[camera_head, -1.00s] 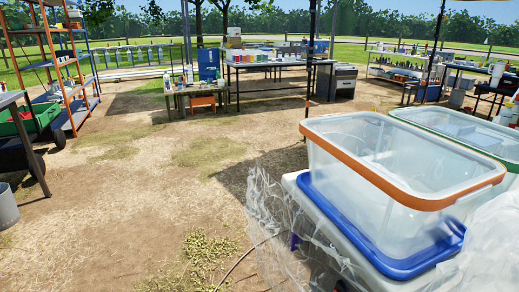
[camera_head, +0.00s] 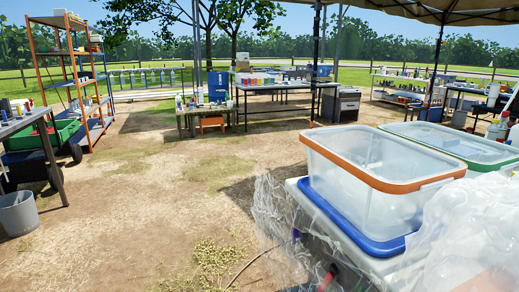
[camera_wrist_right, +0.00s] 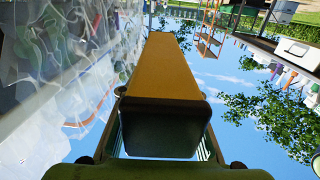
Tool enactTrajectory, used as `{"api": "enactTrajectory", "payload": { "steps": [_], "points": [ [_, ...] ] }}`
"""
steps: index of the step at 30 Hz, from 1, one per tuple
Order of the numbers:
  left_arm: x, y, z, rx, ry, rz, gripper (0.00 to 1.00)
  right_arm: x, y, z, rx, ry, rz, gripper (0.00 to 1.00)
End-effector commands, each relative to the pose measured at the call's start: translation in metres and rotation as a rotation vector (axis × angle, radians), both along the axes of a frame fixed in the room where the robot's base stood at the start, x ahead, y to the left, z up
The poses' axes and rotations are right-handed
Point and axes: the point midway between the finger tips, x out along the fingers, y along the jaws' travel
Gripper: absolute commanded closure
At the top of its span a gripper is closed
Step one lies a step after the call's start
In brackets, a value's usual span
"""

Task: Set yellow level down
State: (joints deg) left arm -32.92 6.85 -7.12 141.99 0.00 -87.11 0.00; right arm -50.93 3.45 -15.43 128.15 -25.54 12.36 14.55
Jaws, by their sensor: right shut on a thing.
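The yellow level (camera_wrist_right: 165,72) is a long yellow bar with a dark end block, filling the middle of the right wrist view. My right gripper (camera_wrist_right: 163,105) is shut on it near its dark end. The bar points away from the wrist, and its far end is near the top of that view. I cannot make out the level in the head view. My left gripper is in neither view.
A clear bin with an orange rim (camera_head: 383,185) stands on a blue-edged base at right, beside a green-rimmed bin (camera_head: 470,146). Crumpled clear plastic (camera_head: 275,225) hangs around them. A supply table (camera_head: 275,88), orange shelf (camera_head: 75,75) and grey bucket (camera_head: 17,214) stand beyond open ground.

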Motion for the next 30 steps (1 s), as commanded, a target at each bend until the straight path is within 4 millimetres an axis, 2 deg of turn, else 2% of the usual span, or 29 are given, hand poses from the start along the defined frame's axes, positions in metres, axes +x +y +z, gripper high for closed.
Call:
{"api": "enactTrajectory", "payload": {
  "steps": [11,21,24,30],
  "points": [
    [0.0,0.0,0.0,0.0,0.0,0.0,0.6,0.056,-0.044,0.034,-0.015,-0.011,-0.132,0.96],
    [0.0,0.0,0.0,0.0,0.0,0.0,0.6,0.101,-0.097,0.082,0.007,-0.011,-0.286,0.96],
    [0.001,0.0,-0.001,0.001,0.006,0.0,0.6,0.106,-0.108,0.096,0.016,-0.002,-0.316,0.96],
    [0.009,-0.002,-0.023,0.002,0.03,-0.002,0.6,0.099,-0.106,0.112,0.015,0.0,-0.312,0.96]
  ]
}}
